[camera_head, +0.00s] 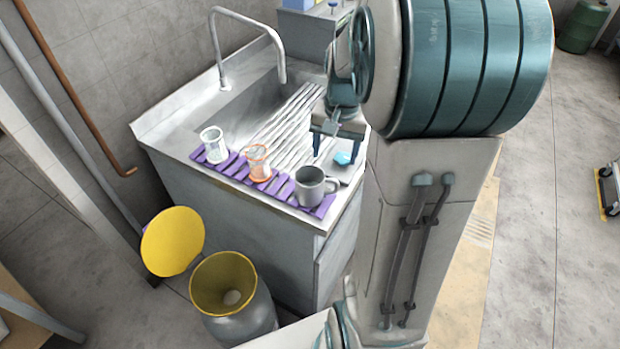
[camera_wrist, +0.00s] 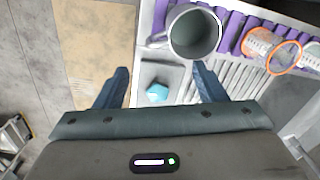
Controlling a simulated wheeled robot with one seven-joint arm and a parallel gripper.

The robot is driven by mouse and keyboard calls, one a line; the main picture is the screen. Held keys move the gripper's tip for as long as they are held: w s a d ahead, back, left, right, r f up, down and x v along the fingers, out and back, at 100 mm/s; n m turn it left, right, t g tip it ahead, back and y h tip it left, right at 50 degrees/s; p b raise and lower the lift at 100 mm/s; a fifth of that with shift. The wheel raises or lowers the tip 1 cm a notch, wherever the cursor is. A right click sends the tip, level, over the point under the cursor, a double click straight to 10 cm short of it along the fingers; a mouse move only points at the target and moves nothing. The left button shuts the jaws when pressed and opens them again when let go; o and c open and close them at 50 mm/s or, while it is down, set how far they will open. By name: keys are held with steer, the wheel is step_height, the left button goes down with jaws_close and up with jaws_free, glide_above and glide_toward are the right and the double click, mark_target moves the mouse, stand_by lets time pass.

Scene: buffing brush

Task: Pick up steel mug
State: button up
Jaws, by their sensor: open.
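The steel mug (camera_head: 312,186) is grey and stands upright at the right end of a purple slatted mat (camera_head: 233,166) on the sink counter. Its handle points right in the head view. In the wrist view the mug (camera_wrist: 194,34) is seen from above, beyond the fingertips, with its handle to the left. My gripper (camera_wrist: 161,80) is open and empty above the counter. In the head view my gripper (camera_head: 325,138) is behind the mug, apart from it. The mug lies ahead of the right finger in the wrist view.
A clear cup (camera_head: 214,146) and an orange-rimmed cup (camera_head: 257,163) stand on the mat left of the mug. A small blue object (camera_wrist: 157,92) lies on the counter below my gripper. A curved faucet (camera_head: 248,45) rises behind the sink. A yellow-lined bin (camera_head: 228,290) stands on the floor.

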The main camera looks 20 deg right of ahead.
mark_target(331, 180)
steer(key=f, duration=0.7)
steer(key=shift+a, duration=0.2)
steer(key=shift+a+f+p, duration=0.15)
steer(key=shift+f+p, duration=0.65)
steer(key=shift+f, duration=1.95)
steer(key=c, duration=1.3)
steer(key=shift+r, duration=0.2)
steer(key=shift+r, duration=0.7)
step_height(331, 180, up, 2)
steer(key=shift+s+r+b, duration=0.1)
steer(key=shift+r+b, duration=0.15)
steer(key=shift+b, duration=0.2)
steer(key=shift+s+a+r+b, duration=0.25)
steer(key=shift+s+a+r, duration=0.75)
steer(key=shift+s, duration=0.65)
steer(key=shift+s+a+r+b, duration=0.3)
steer(key=shift+s+a+r, duration=0.45)
steer(key=shift+s+r, duration=0.75)
steer(key=shift+s+a+r+b, duration=0.25)
steer(key=shift+s+a+r, duration=0.65)
steer(key=shift+s, duration=0.95)
steer(key=shift+s, duration=0.1)
